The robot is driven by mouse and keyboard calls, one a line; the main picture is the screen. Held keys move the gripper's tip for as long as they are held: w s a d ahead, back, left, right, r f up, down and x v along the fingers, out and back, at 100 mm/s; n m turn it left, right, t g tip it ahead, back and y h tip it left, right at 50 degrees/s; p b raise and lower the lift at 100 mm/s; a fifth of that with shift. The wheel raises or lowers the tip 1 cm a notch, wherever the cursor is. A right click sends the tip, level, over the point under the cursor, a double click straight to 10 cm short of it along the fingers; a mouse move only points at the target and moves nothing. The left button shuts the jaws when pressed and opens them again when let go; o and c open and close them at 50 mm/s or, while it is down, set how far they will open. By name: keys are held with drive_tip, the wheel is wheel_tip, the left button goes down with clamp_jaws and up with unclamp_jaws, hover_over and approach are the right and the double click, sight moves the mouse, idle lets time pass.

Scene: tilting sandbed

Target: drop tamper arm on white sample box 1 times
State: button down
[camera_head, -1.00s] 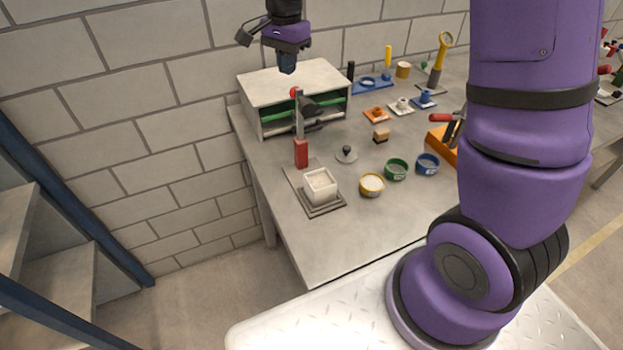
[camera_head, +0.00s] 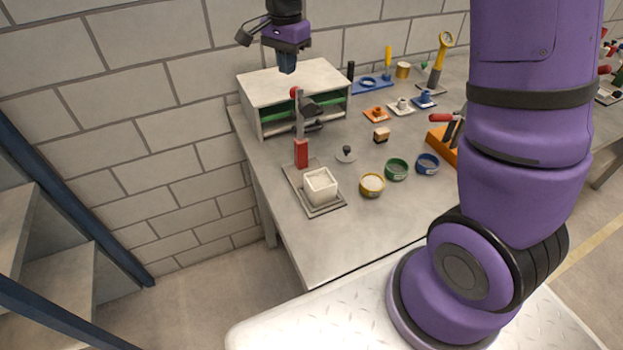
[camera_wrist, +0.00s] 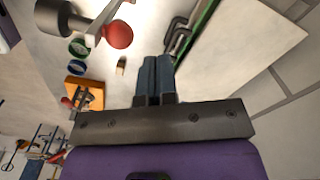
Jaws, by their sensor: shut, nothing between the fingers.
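The white sample box (camera_head: 320,187) is a small open-topped cube on a grey base plate (camera_head: 326,208) near the table's left edge. The tamper stands behind it, with a red block (camera_head: 301,152) at the foot of a grey post. The tamper arm (camera_head: 312,107) has a dark head and a red ball (camera_head: 294,91), and it is raised above the box, not touching it. In the wrist view the red ball (camera_wrist: 118,34) and dark head (camera_wrist: 52,17) show at upper left. My gripper (camera_head: 287,68) is shut and empty, above and behind the red ball, apart from it.
A grey shelf unit (camera_head: 290,85) with green inside stands behind the tamper, under my gripper. Yellow (camera_head: 371,185), green (camera_head: 396,169) and blue (camera_head: 427,163) round containers stand right of the box. An orange tool holder (camera_head: 441,143) is further right. The table's front is clear.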

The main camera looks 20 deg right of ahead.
sight(299, 94)
drive_tip(key=shift+f, duration=0.2)
drive_tip(key=shift+f, duration=1.55)
drive_tip(key=shift+s, duration=3.1)
drive_tip(key=shift+r, duration=4.05)
